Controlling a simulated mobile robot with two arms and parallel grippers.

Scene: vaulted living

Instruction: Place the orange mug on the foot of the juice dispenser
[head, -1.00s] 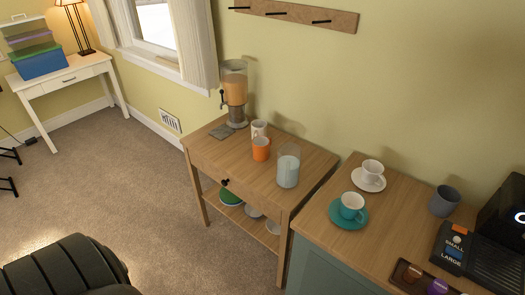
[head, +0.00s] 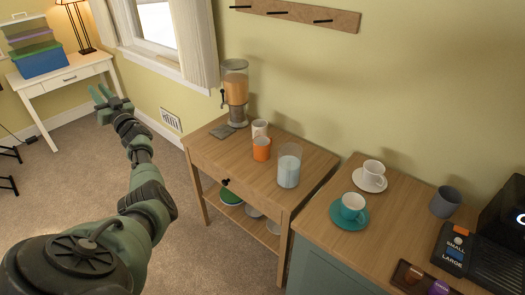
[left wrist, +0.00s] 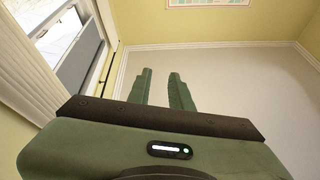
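The orange mug (head: 261,149) stands upright on the wooden side table (head: 308,161), in front of a white mug (head: 260,129). The juice dispenser (head: 235,86) stands at the back left of that table, with orange juice in its tank and a tap on its left side. Its grey foot (head: 222,131) lies low in front, with nothing seen on it. My left gripper (head: 104,93) is raised in the air left of the table, well apart from the mug. In the left wrist view its two fingers (left wrist: 160,88) are parted and empty. My right gripper is in neither view.
A white desk (head: 66,76) stands far left. Carpet between is open.

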